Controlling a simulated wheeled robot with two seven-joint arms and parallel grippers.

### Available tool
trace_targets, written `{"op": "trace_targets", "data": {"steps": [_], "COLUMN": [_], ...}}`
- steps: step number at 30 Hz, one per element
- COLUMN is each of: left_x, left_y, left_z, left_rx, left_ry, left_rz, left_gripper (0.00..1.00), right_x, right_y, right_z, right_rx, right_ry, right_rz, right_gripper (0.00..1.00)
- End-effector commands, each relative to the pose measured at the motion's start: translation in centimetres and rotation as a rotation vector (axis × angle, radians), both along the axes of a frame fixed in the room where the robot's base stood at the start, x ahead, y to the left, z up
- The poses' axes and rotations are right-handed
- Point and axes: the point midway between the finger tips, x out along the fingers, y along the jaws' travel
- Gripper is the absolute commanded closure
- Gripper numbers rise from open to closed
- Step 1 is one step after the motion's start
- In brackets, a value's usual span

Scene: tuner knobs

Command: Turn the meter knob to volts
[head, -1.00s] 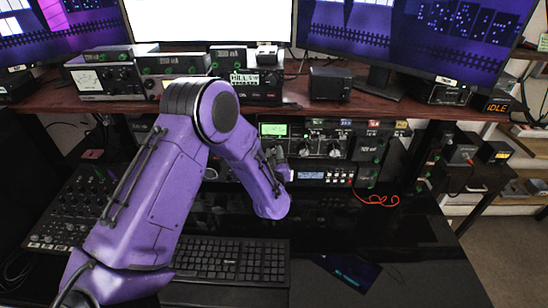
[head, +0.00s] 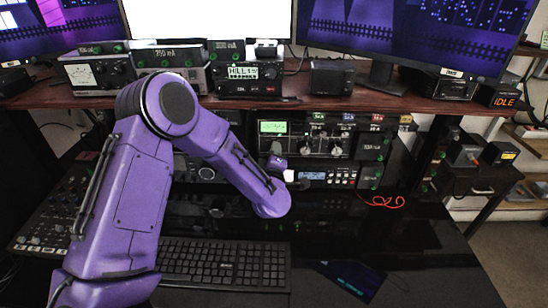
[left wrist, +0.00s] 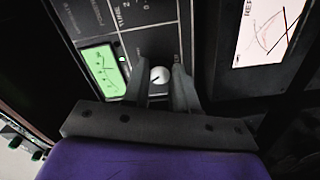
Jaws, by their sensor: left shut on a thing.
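A radio-like panel with a lit green screen (head: 272,127) stands under the shelf in the head view. The screen also shows in the left wrist view (left wrist: 102,70). My left gripper (head: 277,162) is at the panel, just below the screen. In the left wrist view its two dark fingers (left wrist: 159,88) stand on either side of a small round pale knob (left wrist: 159,75) and are shut on it. The knob's pointer mark is too small to read surely. My right gripper is not in view.
Other knobs (head: 305,147) sit to the right on the panel. A white-faced chart (left wrist: 268,30) shows beside it in the wrist view. A keyboard (head: 222,262) and a red cable (head: 382,201) lie on the black desk. The wooden shelf (head: 310,100) overhangs the panel.

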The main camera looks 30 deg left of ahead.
Motion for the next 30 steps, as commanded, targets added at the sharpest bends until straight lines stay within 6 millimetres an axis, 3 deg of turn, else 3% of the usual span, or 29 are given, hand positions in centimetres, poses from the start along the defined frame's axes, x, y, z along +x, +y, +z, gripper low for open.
{"op": "trace_targets", "data": {"steps": [12, 28, 29, 30], "left_x": [-0.03, -0.03, -0.03, -0.03], "left_y": [0.0, -0.02, -0.02, -0.02], "left_z": [-0.08, 0.0, 0.0, 0.0], "left_rx": [-0.144, -0.161, -0.161, -0.161], "left_ry": [-0.087, -0.097, -0.097, -0.097], "left_rz": [0.0, 0.0, 0.0, 0.0], "left_gripper": [1.0, 1.0, 0.63, 0.5], "right_x": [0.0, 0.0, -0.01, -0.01], "right_y": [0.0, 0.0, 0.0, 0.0], "right_z": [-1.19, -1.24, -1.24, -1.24], "right_rx": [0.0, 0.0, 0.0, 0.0], "right_ry": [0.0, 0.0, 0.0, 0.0], "right_rz": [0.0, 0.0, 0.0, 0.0], "right_gripper": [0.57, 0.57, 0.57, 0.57]}}
